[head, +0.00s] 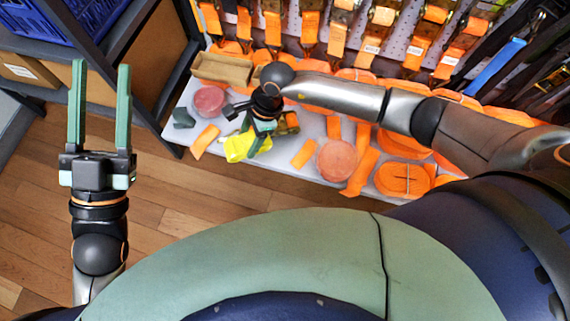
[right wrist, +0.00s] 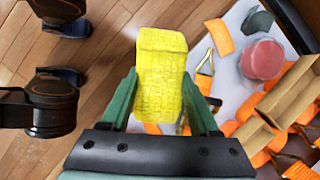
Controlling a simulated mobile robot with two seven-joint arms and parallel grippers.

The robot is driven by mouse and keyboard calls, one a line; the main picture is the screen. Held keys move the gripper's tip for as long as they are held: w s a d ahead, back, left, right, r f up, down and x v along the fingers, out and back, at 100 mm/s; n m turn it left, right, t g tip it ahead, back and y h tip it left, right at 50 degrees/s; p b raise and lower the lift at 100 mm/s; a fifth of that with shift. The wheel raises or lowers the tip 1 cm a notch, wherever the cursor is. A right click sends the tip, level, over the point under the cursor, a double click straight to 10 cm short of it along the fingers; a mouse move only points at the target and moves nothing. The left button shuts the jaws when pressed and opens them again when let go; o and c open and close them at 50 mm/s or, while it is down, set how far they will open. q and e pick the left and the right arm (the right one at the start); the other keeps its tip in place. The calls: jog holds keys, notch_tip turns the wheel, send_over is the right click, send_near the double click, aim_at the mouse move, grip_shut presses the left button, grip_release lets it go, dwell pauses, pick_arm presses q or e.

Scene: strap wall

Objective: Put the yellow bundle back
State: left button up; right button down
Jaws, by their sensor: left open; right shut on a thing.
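The yellow bundle (head: 236,148) is at the front edge of the white shelf in the head view. In the right wrist view the yellow bundle (right wrist: 160,62) is a creased yellow block between the two green fingers. My right gripper (right wrist: 160,85) is shut on it. In the head view my right gripper (head: 252,138) is partly hidden by its own wrist. Whether the bundle touches the shelf I cannot tell. My left gripper (head: 101,70) is open and empty, over the wooden floor at the left.
The white shelf (head: 285,160) holds coiled orange straps (head: 404,178), pink discs (head: 337,160), a cardboard tray (head: 222,69) and a dark green piece (head: 183,117). Orange straps with buckles hang on the pegboard behind. A blue crate (head: 85,18) stands upper left. Floor at left is clear.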

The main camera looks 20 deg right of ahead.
aim_at(238, 150)
jog(key=a+f+m+t+b, duration=0.1)
jog(key=a+f+m+b, duration=0.2)
jog(key=f, duration=0.2)
jog(key=d+f+b, duration=0.1)
jog(key=d+f, duration=0.1)
jog(key=d, duration=0.2)
jog(key=w+d+f+b, duration=0.1)
jog(key=d+f+b, duration=0.1)
jog(key=d+f, duration=0.1)
jog(key=d+f+b, duration=0.1)
jog(key=d+f, duration=0.2)
jog(key=d, duration=0.1)
jog(key=shift+w+d+f, duration=0.2)
jog(key=shift+d+f, duration=0.05)
jog(key=shift+d, duration=0.1)
jog(key=f+b, duration=0.1)
jog(key=d+f+b, duration=0.1)
jog(key=f, duration=0.1)
jog(key=f+b, duration=0.1)
jog(key=f, duration=0.1)
jog(key=shift+d+f, duration=0.1)
jog(key=shift+d, duration=0.3)
pick_arm(q)
jog(key=s+d+f+m+h, duration=0.1)
jog(key=s+f+m+h, duration=0.2)
jog(key=f, duration=0.3)
jog(key=shift+s+d+h, duration=0.3)
jog(key=shift+s+h, duration=0.05)
jog(key=shift+h, duration=0.45)
